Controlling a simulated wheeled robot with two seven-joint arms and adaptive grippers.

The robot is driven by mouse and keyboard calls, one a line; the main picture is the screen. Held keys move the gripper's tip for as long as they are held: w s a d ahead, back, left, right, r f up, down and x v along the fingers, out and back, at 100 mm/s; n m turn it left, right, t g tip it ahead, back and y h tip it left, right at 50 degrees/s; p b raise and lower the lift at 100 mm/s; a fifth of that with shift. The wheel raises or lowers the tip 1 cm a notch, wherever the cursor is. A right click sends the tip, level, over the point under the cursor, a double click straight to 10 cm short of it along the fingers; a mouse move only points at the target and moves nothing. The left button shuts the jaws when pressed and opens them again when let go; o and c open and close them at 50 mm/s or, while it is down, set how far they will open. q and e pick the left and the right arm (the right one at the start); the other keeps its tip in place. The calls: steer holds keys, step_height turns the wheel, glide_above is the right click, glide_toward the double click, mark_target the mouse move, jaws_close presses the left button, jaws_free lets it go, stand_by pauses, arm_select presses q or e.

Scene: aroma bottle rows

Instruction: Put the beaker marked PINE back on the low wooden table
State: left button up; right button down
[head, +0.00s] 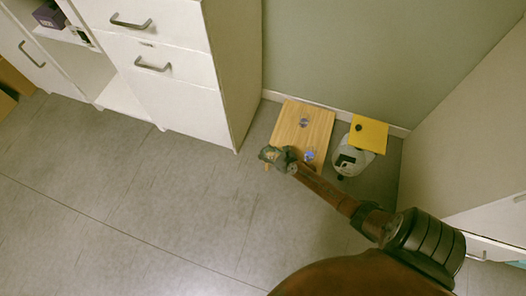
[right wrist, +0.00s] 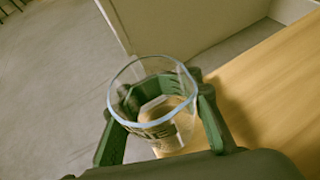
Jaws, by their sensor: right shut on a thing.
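My right gripper (head: 269,160) is at the near left corner of the low wooden table (head: 291,136). In the right wrist view its green fingers stand on both sides of a clear glass beaker (right wrist: 152,78) and are shut on it. The beaker is open at the top, with a pale bluish rim and dark print on its side that I cannot read. It overlaps the left edge of the table (right wrist: 268,88) in that view; whether it touches the wood I cannot tell. My left gripper is not in view.
On the table are a dark grey round thing (head: 304,123) and a small blue thing (head: 309,156) near the front. Right of it stand a white and black device (head: 350,160) and a yellow panel (head: 370,133). White drawers (head: 180,95) stand left. The floor (head: 130,200) in front is clear.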

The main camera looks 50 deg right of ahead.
mark_target(274, 156)
steer(key=shift+f+b, duration=0.3)
steer(key=shift+f, duration=0.05)
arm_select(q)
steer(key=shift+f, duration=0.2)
arm_select(e)
steer(key=c, duration=1.4)
jaws_free()
steer(key=shift+r, duration=0.1)
steer(key=shift+r, duration=0.1)
steer(key=shift+r+p, duration=0.2)
steer(key=shift+p, duration=0.15)
steer(key=p+v, duration=0.1)
steer(key=v, duration=0.2)
steer(key=p+v, duration=0.1)
steer(key=v, duration=0.1)
steer(key=shift+s+r+p, duration=0.25)
steer(key=shift+r+p, duration=0.15)
steer(key=p+v, duration=0.2)
steer(key=v, duration=0.3)
steer(key=shift+s, duration=0.15)
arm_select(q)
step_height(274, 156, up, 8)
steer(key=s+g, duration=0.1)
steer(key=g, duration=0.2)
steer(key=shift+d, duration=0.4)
arm_select(e)
steer(key=shift+s, duration=0.5)
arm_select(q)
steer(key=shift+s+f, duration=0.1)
